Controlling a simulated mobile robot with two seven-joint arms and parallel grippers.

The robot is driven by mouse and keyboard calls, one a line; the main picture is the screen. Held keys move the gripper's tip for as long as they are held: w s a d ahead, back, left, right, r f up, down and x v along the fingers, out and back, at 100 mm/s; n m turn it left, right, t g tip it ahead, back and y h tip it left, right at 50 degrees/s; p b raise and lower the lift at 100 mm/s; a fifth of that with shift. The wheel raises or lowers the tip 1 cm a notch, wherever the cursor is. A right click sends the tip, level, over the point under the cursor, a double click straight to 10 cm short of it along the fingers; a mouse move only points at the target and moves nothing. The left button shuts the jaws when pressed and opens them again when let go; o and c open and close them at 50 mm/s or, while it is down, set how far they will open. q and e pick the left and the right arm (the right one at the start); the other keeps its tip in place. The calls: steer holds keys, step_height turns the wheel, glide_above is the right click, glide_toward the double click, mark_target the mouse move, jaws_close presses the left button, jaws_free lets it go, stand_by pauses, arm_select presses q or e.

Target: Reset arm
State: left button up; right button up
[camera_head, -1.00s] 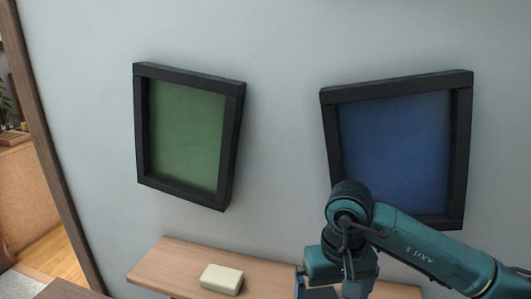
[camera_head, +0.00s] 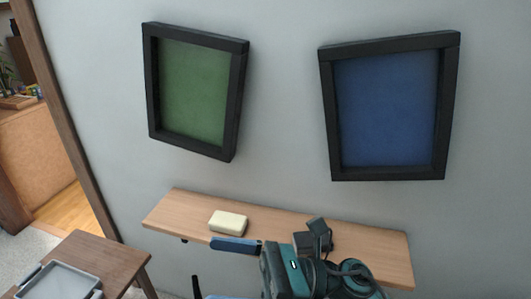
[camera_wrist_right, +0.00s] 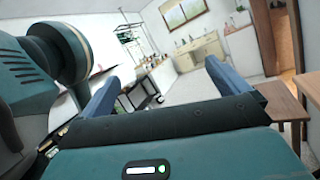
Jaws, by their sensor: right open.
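My right gripper (camera_head: 210,270) is in front of the wooden shelf at the bottom of the head view, pointing left. Its two blue fingers are spread apart with nothing between them, as the right wrist view (camera_wrist_right: 158,78) also shows. The arm is folded, with its teal and black links close together at the bottom centre. My left gripper is not in view.
A cream block (camera_head: 228,223) lies on the wall shelf (camera_head: 370,248), just beyond my upper finger. Green (camera_head: 193,90) and blue (camera_head: 387,108) framed panels hang above. A wooden table (camera_head: 117,262) with a grey tray (camera_head: 60,283) stands lower left.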

steer(key=w+d+f+m+t+h, duration=0.25)
steer(key=m+t, duration=0.35)
steer(key=m, duration=0.4)
steer(key=w+d+f+m+t+h, duration=0.2)
steer(key=d+m+t+h, duration=0.15)
steer(key=m+t, duration=0.45)
steer(key=w+d+f+m+t+h, duration=0.2)
steer(key=w+d+f+m+t, duration=0.15)
steer(key=m, duration=0.85)
arm_select(q)
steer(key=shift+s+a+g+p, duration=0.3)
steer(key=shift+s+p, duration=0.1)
steer(key=shift+p, duration=0.35)
arm_select(e)
steer(key=s+d+f+m+g+h, duration=0.2)
steer(key=s+d+f+m+h, duration=0.3)
steer(key=f+m, duration=0.4)
steer(key=s+d+f+m+g+h, duration=0.3)
steer(key=s+d+f+m+h, duration=0.1)
steer(key=f+m, duration=0.5)
steer(key=s+d+f, duration=0.1)
steer(key=s, duration=0.1)
steer(key=shift+s+f+m+h, duration=0.2)
steer(key=shift+s+m+h, duration=0.1)
steer(key=shift+m+h, duration=0.1)
